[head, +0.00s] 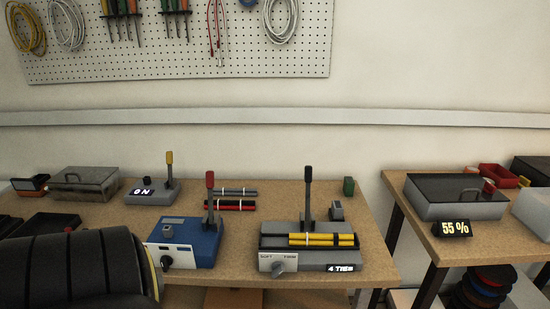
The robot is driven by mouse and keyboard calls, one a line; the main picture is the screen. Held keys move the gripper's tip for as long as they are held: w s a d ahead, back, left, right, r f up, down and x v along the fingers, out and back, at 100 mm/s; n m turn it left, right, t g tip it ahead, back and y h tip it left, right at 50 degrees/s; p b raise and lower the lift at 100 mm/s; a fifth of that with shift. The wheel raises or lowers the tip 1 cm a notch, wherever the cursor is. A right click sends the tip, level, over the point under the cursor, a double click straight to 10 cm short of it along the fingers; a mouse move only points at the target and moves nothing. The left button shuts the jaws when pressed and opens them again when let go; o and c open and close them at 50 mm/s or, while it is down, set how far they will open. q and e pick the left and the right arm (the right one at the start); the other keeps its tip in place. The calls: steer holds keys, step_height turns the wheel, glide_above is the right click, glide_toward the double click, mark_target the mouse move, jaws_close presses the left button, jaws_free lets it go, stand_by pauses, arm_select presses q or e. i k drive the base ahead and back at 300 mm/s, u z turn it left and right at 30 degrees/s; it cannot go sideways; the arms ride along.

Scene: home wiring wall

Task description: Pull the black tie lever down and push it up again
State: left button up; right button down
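The black tie lever (308,187) stands upright at the back of a grey tying machine (280,242) on the right part of the wooden bench. Neither of my grippers is in view, and nothing touches the lever.
A blue machine with a red lever (210,190) stands just left. A grey box with a yellow lever (169,167) and "ON" display is behind it. A small grey block (337,210) is right of the black lever. A dark ribbed shape blocks the lower left.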

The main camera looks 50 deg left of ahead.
mark_target(308, 170)
steer(key=u, duration=0.95)
steer(key=i, duration=0.8)
steer(key=u, duration=0.8)
